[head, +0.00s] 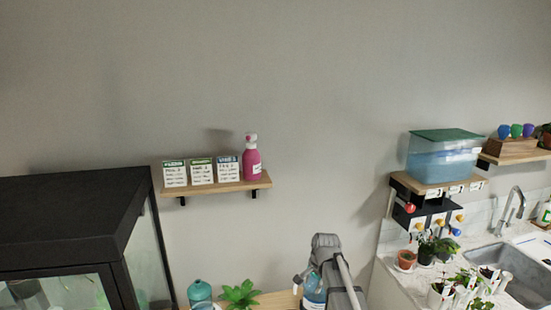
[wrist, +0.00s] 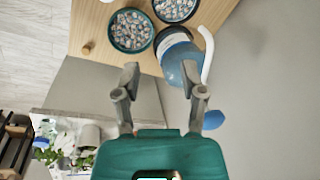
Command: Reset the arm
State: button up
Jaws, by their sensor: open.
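My gripper (wrist: 163,88) shows in the wrist view with its two grey fingers spread apart and nothing between them. Beyond the fingertips is a clear bottle with blue liquid (wrist: 178,62) and a white curved tube, close to the wooden table's edge. The bottle (head: 314,289) also shows in the head view, partly hidden by my grey arm at the bottom centre. I cannot make out the fingers in the head view.
Two pots of pebbles (wrist: 131,30) stand on the wooden table (wrist: 92,25). A wall shelf (head: 216,188) holds cards and a pink bottle (head: 252,164). A black-topped tank (head: 70,215) stands left; a sink counter (head: 400,282) with plants stands right.

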jog(key=s+d+f+n+b, duration=0.2)
jog(key=s+f+n+b, duration=0.2)
jog(key=s, duration=0.5)
jog(key=s+d+f+n+g+h+b, duration=0.1)
jog(key=s+d+f+n+b, duration=0.1)
jog(key=s+f+n+b, duration=0.3)
jog(key=s+f, duration=0.1)
jog(key=s, duration=0.3)
jog(key=shift+s+d+f+g+b, duration=0.25)
jog(key=shift+s+d+g+b, duration=0.05)
jog(key=shift+s+b, duration=0.05)
